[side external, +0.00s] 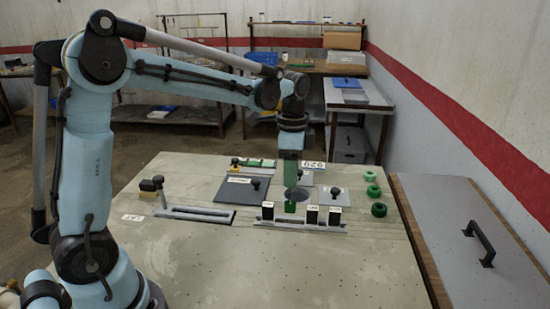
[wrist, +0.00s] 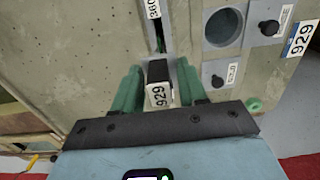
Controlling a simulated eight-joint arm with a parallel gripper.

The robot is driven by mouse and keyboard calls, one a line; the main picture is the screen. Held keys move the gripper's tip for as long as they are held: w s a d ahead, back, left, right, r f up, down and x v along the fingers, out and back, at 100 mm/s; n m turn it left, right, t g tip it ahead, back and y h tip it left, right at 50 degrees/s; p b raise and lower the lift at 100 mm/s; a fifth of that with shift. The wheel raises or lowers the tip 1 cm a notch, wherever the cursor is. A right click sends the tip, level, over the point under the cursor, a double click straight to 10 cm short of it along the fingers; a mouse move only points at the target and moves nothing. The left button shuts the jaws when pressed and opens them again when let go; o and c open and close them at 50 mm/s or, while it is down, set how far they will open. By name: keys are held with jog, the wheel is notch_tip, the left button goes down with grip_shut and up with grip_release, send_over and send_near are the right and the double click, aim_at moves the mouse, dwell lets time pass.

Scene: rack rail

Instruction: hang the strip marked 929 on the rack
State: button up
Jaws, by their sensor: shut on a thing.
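My gripper (side external: 290,204) reaches down at the long light rail (side external: 300,223) near the middle of the bench. In the side view the fingers largely hide this strip. Other black strips with white labels (side external: 335,214) stand upright along the rail, to the right and left of the gripper. In the wrist view a slotted rail (wrist: 158,35) with a 360 label runs away beyond the fingertips. I cannot tell whether the held strip touches the rail.
A white 929 plate (side external: 314,166) stands behind the gripper. A grey knobbed plate (side external: 333,196) and several green rings (side external: 374,190) lie to the right. A dark knobbed panel (side external: 240,189) and another slotted rail (side external: 195,214) are left. The front bench is clear.

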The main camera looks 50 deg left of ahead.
aim_at(290, 212)
jog(key=shift+f, duration=0.6)
jog(key=shift+f, duration=5.5)
jog(key=o, duration=1)
jog(key=shift+r, duration=3.5)
